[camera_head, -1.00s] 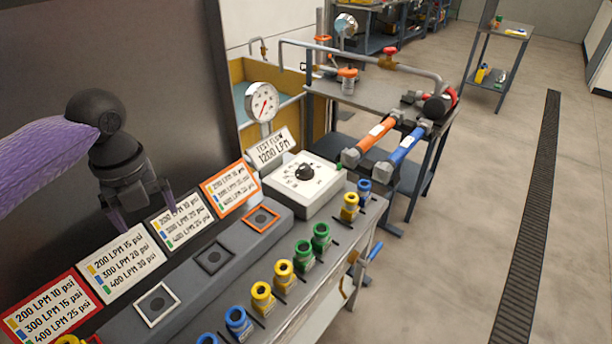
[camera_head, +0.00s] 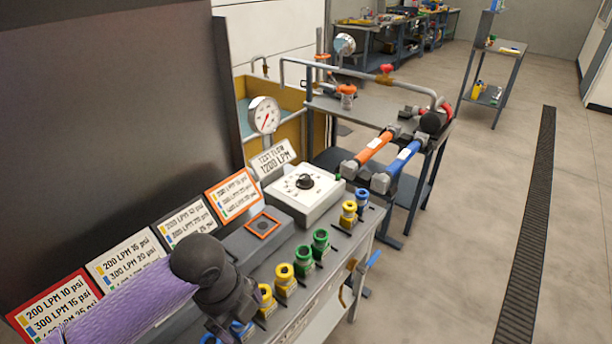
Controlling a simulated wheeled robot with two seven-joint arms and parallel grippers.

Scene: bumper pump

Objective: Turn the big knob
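The big knob (camera_head: 305,182) is black and sits on top of a white box with a dial scale (camera_head: 318,203), at the far end of the bench. My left gripper (camera_head: 234,330) is at the bottom of the head view, low over the near part of the bench by the blue and yellow fittings. It is well short of the knob and does not touch it. Its fingers are mostly hidden by my wrist, so its opening does not show. My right gripper is not in view.
Colored ring fittings (camera_head: 303,256) line the bench's right edge. Label cards (camera_head: 187,234) lean along the back. A "1200 LPM" sign (camera_head: 272,158) and a pressure gauge (camera_head: 264,115) stand behind the white box. Orange and blue pipes (camera_head: 402,158) lie on the table beyond.

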